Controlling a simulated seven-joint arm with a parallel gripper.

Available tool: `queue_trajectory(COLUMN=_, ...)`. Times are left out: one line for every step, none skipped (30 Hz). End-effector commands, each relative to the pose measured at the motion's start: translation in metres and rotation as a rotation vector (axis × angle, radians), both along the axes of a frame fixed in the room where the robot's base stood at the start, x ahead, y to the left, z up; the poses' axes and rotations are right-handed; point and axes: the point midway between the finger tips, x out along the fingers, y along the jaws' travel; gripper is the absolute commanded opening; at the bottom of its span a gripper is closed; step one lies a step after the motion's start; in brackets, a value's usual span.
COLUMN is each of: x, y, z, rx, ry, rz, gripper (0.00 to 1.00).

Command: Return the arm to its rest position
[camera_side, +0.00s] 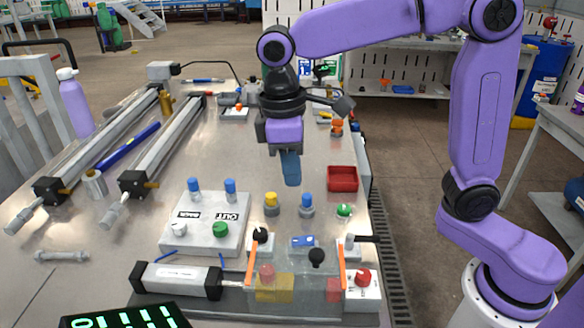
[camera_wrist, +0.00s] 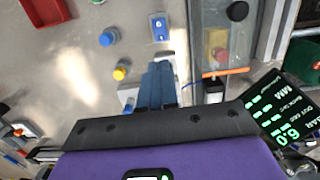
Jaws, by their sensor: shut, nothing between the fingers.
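My gripper (camera_side: 291,180) hangs from my purple arm above the middle of the metal work table (camera_side: 150,180) in the side view. Its blue fingers point down and are shut, with nothing between them. They are clear of the objects around them. In the wrist view the shut blue fingers of my gripper (camera_wrist: 160,70) reach up from the dark bracket.
Below and around are a red tray (camera_side: 342,178), a yellow button (camera_side: 271,203), a blue button (camera_side: 307,204), and a grey control box (camera_side: 205,232). A cylinder unit (camera_side: 180,278) with a clear cover lies at the front. Two long actuators run along the left.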

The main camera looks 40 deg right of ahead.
Motion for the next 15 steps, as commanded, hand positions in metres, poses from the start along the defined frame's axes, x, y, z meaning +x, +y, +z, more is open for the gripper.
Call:
queue_trajectory(x=0.000, y=0.000, z=0.000, rx=0.000, ry=0.000, rz=0.000, gripper=0.00)
queue_trajectory(x=-0.001, y=-0.001, z=0.000, rx=0.001, ry=-0.001, rz=0.001, gripper=0.00)
queue_trajectory(x=-0.002, y=-0.002, z=-0.001, rx=0.002, ry=-0.001, rz=0.004, gripper=0.00)
queue_trajectory(x=-0.004, y=-0.003, z=-0.001, rx=0.002, ry=-0.002, rz=0.007, gripper=0.00)
queue_trajectory(x=-0.006, y=-0.005, z=-0.002, rx=0.004, ry=-0.003, rz=0.011, gripper=0.00)
queue_trajectory(x=-0.011, y=-0.008, z=-0.003, rx=0.006, ry=-0.006, rz=0.018, gripper=0.00)
queue_trajectory(x=-0.015, y=-0.011, z=-0.005, rx=0.007, ry=-0.007, rz=0.027, gripper=0.00)
queue_trajectory(x=-0.020, y=-0.014, z=-0.007, rx=0.010, ry=-0.010, rz=0.034, gripper=0.00)
queue_trajectory(x=-0.027, y=-0.020, z=-0.009, rx=0.014, ry=-0.013, rz=0.047, gripper=0.00)
queue_trajectory(x=-0.033, y=-0.024, z=-0.012, rx=0.017, ry=-0.016, rz=0.057, gripper=0.00)
queue_trajectory(x=-0.040, y=-0.029, z=-0.014, rx=0.020, ry=-0.019, rz=0.068, gripper=0.00)
queue_trajectory(x=-0.048, y=-0.036, z=-0.017, rx=0.025, ry=-0.023, rz=0.083, gripper=0.00)
queue_trajectory(x=-0.055, y=-0.040, z=-0.019, rx=0.029, ry=-0.026, rz=0.094, gripper=0.00)
queue_trajectory(x=-0.062, y=-0.045, z=-0.022, rx=0.033, ry=-0.029, rz=0.105, gripper=0.00)
queue_trajectory(x=-0.071, y=-0.052, z=-0.026, rx=0.038, ry=-0.033, rz=0.119, gripper=0.00)
